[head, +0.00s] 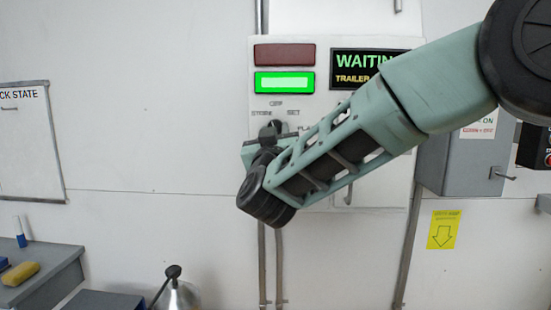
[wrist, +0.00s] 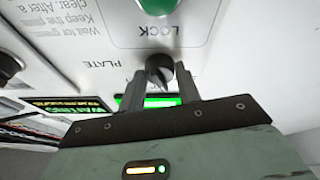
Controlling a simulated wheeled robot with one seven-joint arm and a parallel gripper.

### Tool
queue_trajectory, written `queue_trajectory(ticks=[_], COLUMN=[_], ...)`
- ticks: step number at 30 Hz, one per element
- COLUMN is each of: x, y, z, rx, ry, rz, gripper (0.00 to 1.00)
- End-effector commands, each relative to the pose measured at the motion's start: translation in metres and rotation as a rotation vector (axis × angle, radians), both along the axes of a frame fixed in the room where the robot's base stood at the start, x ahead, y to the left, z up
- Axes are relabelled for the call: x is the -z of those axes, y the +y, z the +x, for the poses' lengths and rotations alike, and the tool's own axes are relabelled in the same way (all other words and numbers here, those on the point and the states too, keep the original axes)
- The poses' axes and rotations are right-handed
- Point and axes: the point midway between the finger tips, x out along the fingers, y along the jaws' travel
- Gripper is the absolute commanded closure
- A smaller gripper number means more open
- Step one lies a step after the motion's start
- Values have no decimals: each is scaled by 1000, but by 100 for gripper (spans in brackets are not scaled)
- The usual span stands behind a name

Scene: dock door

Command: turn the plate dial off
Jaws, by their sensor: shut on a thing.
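The plate dial (wrist: 159,69) is a small dark round knob on the white control panel (head: 384,170), beside the printed word PLATE. In the wrist view my gripper (wrist: 161,75) has one finger on each side of the dial and is shut on it. In the head view my gripper (head: 268,143) is at the panel's left part, just under the OFF, STORE and SET labels. The fingers and arm hide most of the dial there. I cannot tell which label its pointer faces.
Above the dial are a lit green lamp (head: 284,82), an unlit red lamp (head: 284,54) and a WAITING display (head: 350,62). A green button (wrist: 158,5) marked LOCK is close to the dial. A grey box (head: 445,165) is right of the panel.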

Motion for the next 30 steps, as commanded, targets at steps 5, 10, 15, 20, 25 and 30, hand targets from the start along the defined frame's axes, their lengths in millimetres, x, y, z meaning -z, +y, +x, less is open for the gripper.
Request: queue_trajectory(ticks=[5,10,15,20,25,30], x=[6,4,2,0,0,-1], y=[1,3,3,3,3,3], z=[0,0,0,0,0,0], rx=[1,0,1,1,2,2], ry=[-8,-10,-11,-13,-13,-13], rz=[151,264,343,384,404,406], gripper=[90,90,90,90,90,90])
